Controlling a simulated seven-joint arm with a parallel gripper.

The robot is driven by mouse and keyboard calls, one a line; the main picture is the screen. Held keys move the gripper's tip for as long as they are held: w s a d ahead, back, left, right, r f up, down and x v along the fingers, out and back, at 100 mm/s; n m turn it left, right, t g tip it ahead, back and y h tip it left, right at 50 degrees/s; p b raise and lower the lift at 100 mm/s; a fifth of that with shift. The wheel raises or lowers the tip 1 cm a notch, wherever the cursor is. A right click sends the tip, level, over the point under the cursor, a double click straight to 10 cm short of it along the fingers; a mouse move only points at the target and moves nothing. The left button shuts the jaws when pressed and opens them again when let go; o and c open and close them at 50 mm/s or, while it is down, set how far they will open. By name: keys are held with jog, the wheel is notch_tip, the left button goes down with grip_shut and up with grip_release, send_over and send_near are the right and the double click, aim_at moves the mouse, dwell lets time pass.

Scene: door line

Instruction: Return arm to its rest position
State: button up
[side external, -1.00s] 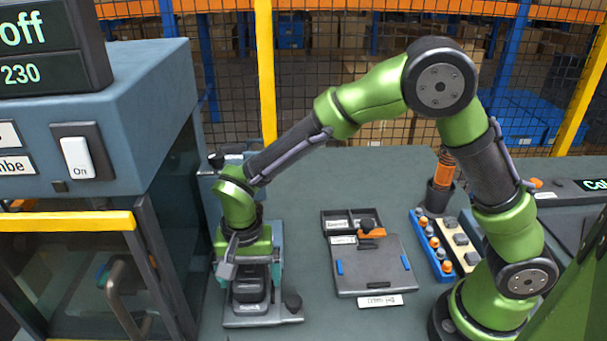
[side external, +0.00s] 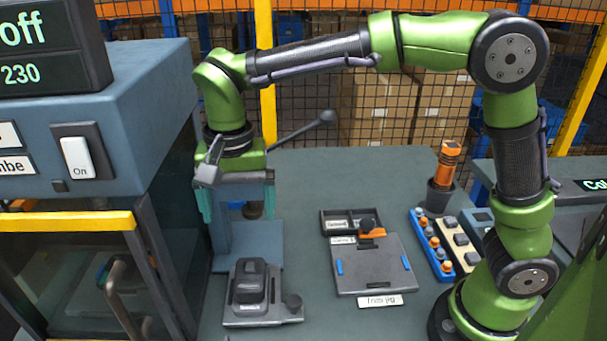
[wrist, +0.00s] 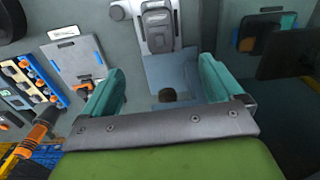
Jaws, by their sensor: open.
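My gripper (side external: 239,200) hangs high at the left of the bench, pointing down, with its teal fingers apart and nothing between them. In the wrist view my gripper (wrist: 160,90) also shows its two teal fingers wide apart. Below it, a dark block (side external: 250,283) sits in a grey fixture (side external: 262,316) on the bench, clear of the fingers. The block also shows in the wrist view (wrist: 157,20). A blue-grey press-like stand (side external: 235,247) with a lever (side external: 295,130) is behind my gripper, which partly hides it.
A trim jig (side external: 372,268) lies mid-bench. Right of it are a blue rack (side external: 430,243) of small parts and an orange-handled tool (side external: 449,160) in a dark cup (side external: 440,197). A large machine (side external: 150,90) with an On switch stands close at left.

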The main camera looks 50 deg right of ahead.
jog(key=s+d+r+n+t+y, duration=0.2)
jog(key=s+d+n+t, duration=0.2)
jog(key=s+d, duration=0.9)
jog(key=d+t, duration=0.3)
jog(key=d, duration=0.1)
jog(key=shift+s+d+r+n, duration=0.25)
jog(key=shift+s+r+n, duration=0.05)
jog(key=shift+s, duration=0.1)
